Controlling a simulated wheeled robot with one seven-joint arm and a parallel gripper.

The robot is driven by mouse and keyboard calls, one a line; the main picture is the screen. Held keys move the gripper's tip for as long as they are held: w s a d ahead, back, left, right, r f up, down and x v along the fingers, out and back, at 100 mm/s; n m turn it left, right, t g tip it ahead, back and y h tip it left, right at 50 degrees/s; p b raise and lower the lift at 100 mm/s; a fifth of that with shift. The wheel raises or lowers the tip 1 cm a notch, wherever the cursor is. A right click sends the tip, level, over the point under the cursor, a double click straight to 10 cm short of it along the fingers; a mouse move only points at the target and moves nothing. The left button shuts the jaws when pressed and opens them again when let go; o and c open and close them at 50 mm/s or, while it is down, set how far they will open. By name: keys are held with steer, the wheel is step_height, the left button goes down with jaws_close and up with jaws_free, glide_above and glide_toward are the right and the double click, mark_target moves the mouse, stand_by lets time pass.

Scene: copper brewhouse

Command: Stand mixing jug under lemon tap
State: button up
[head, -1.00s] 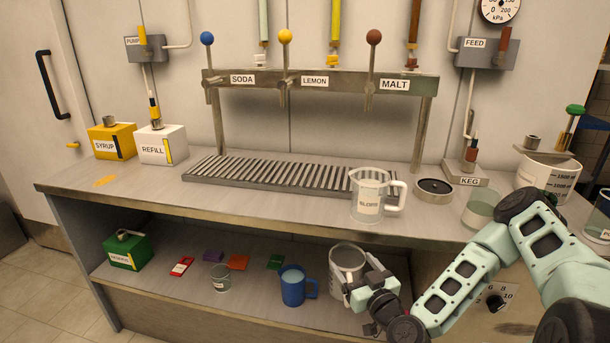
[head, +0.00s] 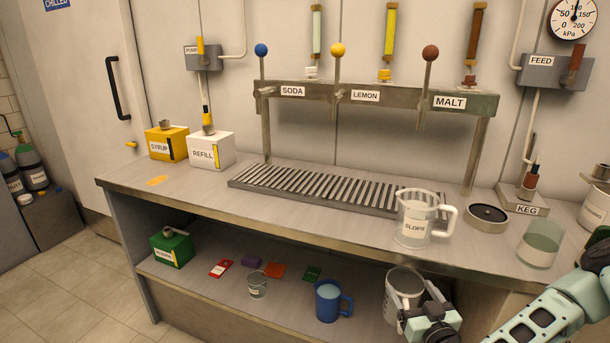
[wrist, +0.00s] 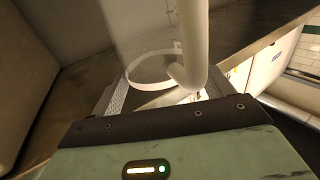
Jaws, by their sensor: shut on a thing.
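A clear jug with a white handle (head: 402,286), which I take as the mixing jug, is on or just above the lower shelf; I cannot tell if it touches. My gripper (head: 422,304) is shut on its handle from the right. In the wrist view the white handle (wrist: 192,45) runs down to my jaws, with the see-through jug wall and pale base ring (wrist: 150,84) behind. The lemon tap (head: 336,72) has a yellow knob and hangs from the rail between the soda tap (head: 264,75) and the malt tap (head: 427,80). The slatted drip tray (head: 305,187) lies beneath.
A clear jug labelled SLOPS (head: 413,220) stands at the drip tray's right end. A round black-topped dish (head: 487,218) and a glass (head: 540,243) are right of it. A blue mug (head: 328,300) stands left of my jug. The counter edge (head: 290,228) overhangs the shelf.

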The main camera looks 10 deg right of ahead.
steer(key=s+p, duration=0.2)
steer(key=p, duration=0.1)
steer(key=s+p, duration=0.1)
steer(key=s, duration=0.1)
steer(key=shift+a+r, duration=0.15)
steer(key=shift+r, duration=0.2)
